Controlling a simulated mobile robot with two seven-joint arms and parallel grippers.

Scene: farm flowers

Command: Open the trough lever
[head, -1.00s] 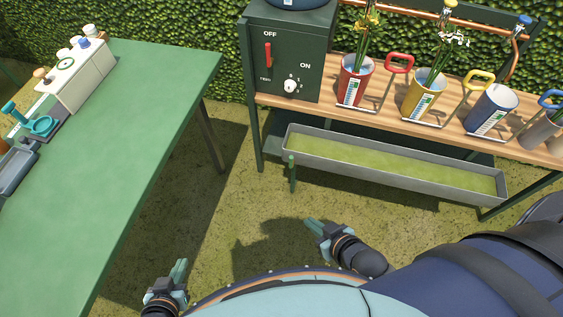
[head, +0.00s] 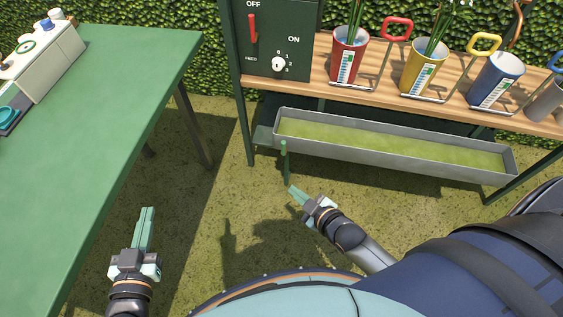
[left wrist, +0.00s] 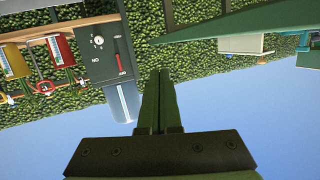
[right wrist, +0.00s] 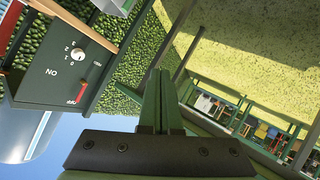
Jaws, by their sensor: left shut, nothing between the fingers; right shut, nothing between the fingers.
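The grey trough (head: 400,160) with a yellow-green inside sits low under the wooden shelf in the head view. My left gripper (head: 146,225) is shut and empty beside the green table. Its closed fingers (left wrist: 158,100) show in the left wrist view.
The green table (head: 100,150) stands at the left. A dark control box (head: 283,45) with a red switch and white dial stands above the trough's left end. Red (head: 348,55), yellow (head: 424,67) and blue (head: 494,80) buckets stand on the shelf. The ground between is clear.

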